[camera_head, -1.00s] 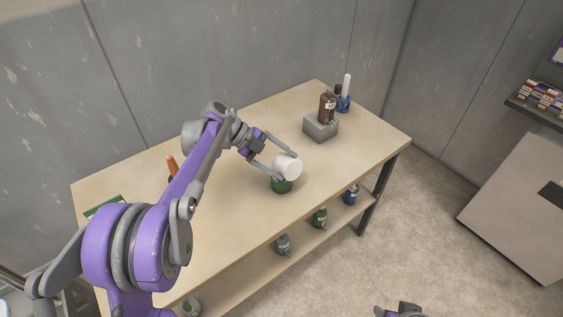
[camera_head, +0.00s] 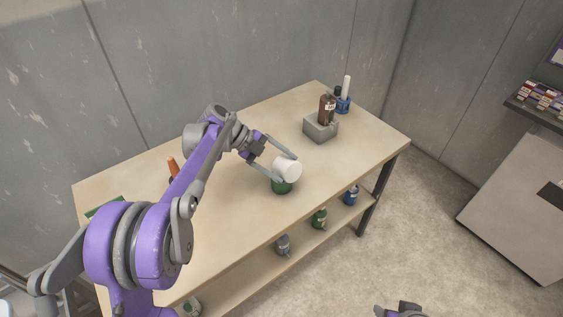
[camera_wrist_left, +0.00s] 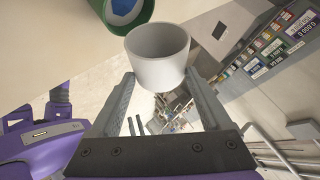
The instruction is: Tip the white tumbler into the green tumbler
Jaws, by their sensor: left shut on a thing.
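My left gripper (camera_head: 288,168) is shut on the white tumbler (camera_head: 287,171) and holds it, tipped, above the green tumbler (camera_head: 282,187). The green tumbler stands on the table, its upper part hidden behind the white one in the head view. In the left wrist view the white tumbler (camera_wrist_left: 160,68) is between the fingertips, its rim facing the upper part of the picture. The green tumbler (camera_wrist_left: 97,9) is cut off at the top left there, with blue inside it. I cannot see a stream between the two.
An orange-handled thing (camera_head: 173,167) is behind my left arm. Several small bottles stand on the lower shelf. The table (camera_head: 345,170) right of the tumblers is clear.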

